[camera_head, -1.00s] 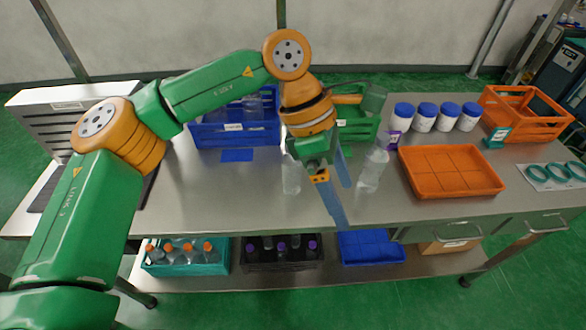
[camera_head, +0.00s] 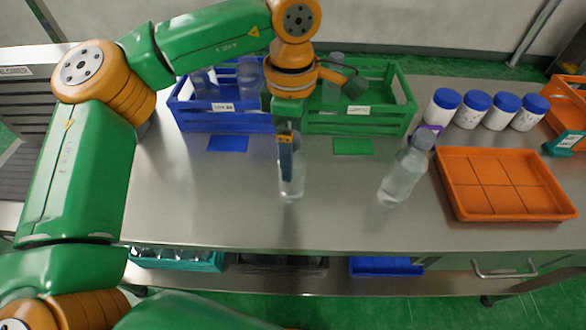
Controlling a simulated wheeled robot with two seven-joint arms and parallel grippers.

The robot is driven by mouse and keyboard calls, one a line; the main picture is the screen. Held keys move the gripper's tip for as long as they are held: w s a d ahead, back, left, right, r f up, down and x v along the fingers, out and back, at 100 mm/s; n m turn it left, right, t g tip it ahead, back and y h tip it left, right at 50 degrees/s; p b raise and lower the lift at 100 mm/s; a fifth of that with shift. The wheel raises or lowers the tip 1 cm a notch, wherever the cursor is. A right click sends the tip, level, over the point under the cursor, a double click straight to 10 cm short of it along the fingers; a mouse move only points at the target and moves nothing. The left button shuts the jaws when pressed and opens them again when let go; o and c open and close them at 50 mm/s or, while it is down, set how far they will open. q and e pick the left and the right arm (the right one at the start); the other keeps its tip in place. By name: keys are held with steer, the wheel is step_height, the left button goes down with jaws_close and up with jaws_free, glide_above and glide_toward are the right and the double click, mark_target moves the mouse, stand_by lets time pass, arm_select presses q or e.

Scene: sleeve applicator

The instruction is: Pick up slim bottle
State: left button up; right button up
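A clear slim bottle (camera_head: 291,188) stands upright on the steel bench, in the middle of the head view. My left gripper (camera_head: 287,165) points down at it, with one blue finger overlapping the bottle's upper part. The other finger is hidden, so I cannot tell whether the gripper is open or shut, or whether it touches the bottle. A wider clear bottle (camera_head: 402,176) with a greyish cap stands to the right, apart from the gripper. My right gripper is not in view.
A blue crate (camera_head: 225,120) and a green crate (camera_head: 365,122) hold bottles at the back. An orange divided tray (camera_head: 505,207) lies at the right, with several blue-lidded white jars (camera_head: 471,108) behind it. The bench front is clear.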

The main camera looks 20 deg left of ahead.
arm_select(q)
step_height(320, 180, down, 3)
steer(key=shift+r, duration=0.1)
jaws_close()
stand_by(0.3)
